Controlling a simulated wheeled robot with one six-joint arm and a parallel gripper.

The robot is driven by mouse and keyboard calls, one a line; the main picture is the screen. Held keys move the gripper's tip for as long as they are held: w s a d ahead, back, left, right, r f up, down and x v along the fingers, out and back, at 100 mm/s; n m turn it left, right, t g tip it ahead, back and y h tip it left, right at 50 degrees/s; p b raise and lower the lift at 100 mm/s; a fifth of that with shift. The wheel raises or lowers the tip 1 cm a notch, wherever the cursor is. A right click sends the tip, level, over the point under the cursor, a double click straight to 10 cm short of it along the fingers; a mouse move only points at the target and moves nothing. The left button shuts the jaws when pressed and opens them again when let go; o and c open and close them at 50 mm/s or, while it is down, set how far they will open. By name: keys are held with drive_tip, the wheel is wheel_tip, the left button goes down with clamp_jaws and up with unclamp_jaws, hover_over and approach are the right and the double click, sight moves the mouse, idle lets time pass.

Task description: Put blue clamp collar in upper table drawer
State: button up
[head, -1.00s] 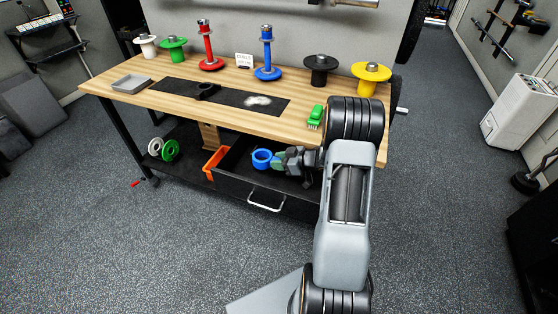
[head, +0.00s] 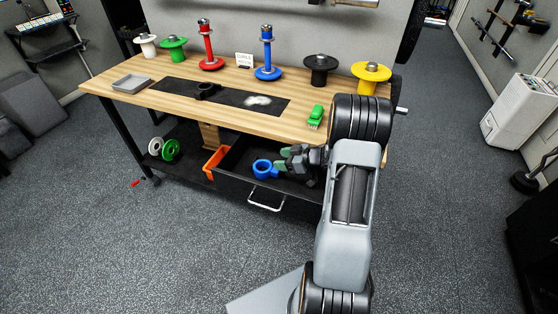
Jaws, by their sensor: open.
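The blue clamp collar (head: 263,169) rests inside the open upper table drawer (head: 238,188), near its left part. My gripper (head: 282,161) is over the drawer, just right of the collar and a little above it. Its green-tipped fingers are spread and hold nothing. Whether a fingertip still touches the collar is too small to tell. The drawer is pulled out below the wooden table top (head: 190,110), its metal handle (head: 265,203) facing front.
An orange bin (head: 213,162) stands left of the drawer. White and green plates (head: 170,150) lean on the lower shelf. On the table top are a grey tray (head: 132,83), a green brush (head: 316,115), a black collar (head: 206,90) and several weight posts. Floor in front is clear.

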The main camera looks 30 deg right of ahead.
drive_tip(key=v, duration=0.5)
drive_tip(key=shift+s+d+r, duration=0.1)
drive_tip(key=shift+s+d, duration=0.2)
drive_tip(key=shift+r, duration=0.1)
